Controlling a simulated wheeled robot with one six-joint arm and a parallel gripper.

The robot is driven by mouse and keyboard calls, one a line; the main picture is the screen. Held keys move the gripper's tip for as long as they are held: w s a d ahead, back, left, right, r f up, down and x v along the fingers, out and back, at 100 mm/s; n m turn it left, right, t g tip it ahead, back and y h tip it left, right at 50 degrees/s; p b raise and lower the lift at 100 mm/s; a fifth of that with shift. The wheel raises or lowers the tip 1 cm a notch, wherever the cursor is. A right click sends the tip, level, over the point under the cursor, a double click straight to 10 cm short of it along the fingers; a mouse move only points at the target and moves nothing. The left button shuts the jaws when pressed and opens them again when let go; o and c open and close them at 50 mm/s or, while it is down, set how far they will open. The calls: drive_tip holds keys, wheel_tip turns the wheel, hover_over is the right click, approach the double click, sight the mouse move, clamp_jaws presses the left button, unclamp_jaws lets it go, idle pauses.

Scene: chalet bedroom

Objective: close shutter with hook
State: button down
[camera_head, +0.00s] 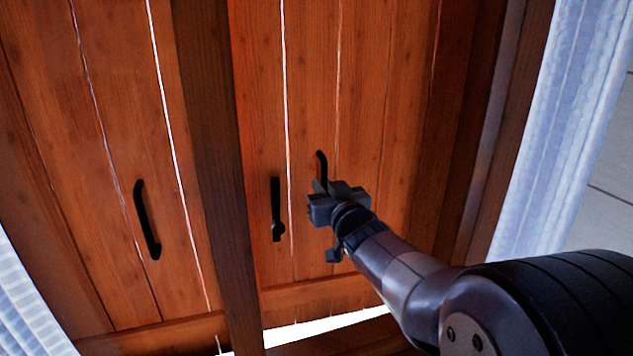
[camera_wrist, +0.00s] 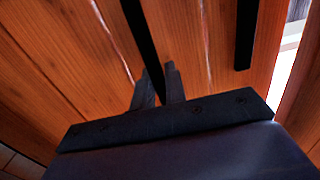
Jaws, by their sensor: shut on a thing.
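Two wooden plank shutter leaves fill the head view, the left leaf (camera_head: 110,120) and the right leaf (camera_head: 385,130), with a dark upright post (camera_head: 212,150) between them. The left leaf has a black curved handle (camera_head: 147,220). The right leaf has a black handle (camera_head: 321,163), its lower part hidden by my gripper (camera_head: 318,198). A straight black hook (camera_head: 276,208) hangs upright beside it, apart from my gripper. In the wrist view my gripper (camera_wrist: 160,84) is shut on the handle (camera_wrist: 141,35), and a second black bar (camera_wrist: 246,35), likely the hook, stands to the right.
A bright gap (camera_head: 325,330) shows under the right leaf, and light shows through slits between planks. A pale curtain (camera_head: 565,120) hangs at the right and another (camera_head: 25,300) at the lower left. My arm covers the lower right.

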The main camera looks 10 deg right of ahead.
drive_tip(key=s, duration=0.3)
drive_tip(key=shift+d+f, duration=0.1)
drive_tip(key=shift+d, duration=0.25)
drive_tip(key=c, duration=1.9)
unclamp_jaws()
drive_tip(key=o, duration=0.3)
drive_tip(key=shift+s+d, duration=0.1)
drive_tip(key=shift+s, duration=0.15)
drive_tip(key=shift+o, duration=0.2)
drive_tip(key=shift+w, duration=0.1)
drive_tip(key=s+d+p, duration=0.1)
drive_tip(key=s, duration=0.9)
drive_tip(key=shift+s, duration=0.4)
